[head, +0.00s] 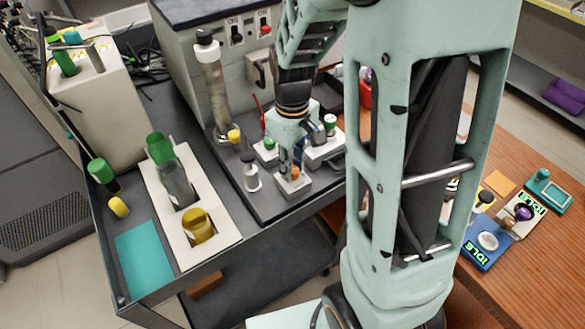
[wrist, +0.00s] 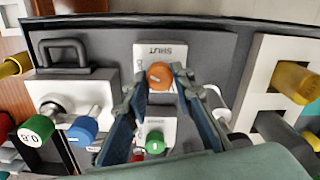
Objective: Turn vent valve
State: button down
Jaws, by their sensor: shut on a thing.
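An orange knob (wrist: 159,76) stands on a small white block (wrist: 160,50) whose printed label looks like "SHUT". My gripper (wrist: 160,73) reaches down over it, with one finger on each side, closed on the knob. In the head view the orange knob (head: 296,173) shows at the tip of my gripper (head: 291,168), low over the block near the front of the dark tray. I cannot tell which knob is named the vent valve.
A green knob (wrist: 155,142) on another white block sits close by. Blue (wrist: 83,131) and green (wrist: 36,131) knobs stand to the left. A white-capped bottle (head: 250,172) is left of my gripper. A white holder (head: 223,228) with a yellow jar stands farther left.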

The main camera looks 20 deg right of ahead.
aim_at(293, 169)
jog(key=n, duration=0.5)
jog(key=shift+b, duration=0.35)
jog(key=shift+n, duration=0.4)
jog(key=c, duration=1.7)
grip_release()
jog(key=shift+o, duration=0.2)
notch_tip(293, 169, up, 12)
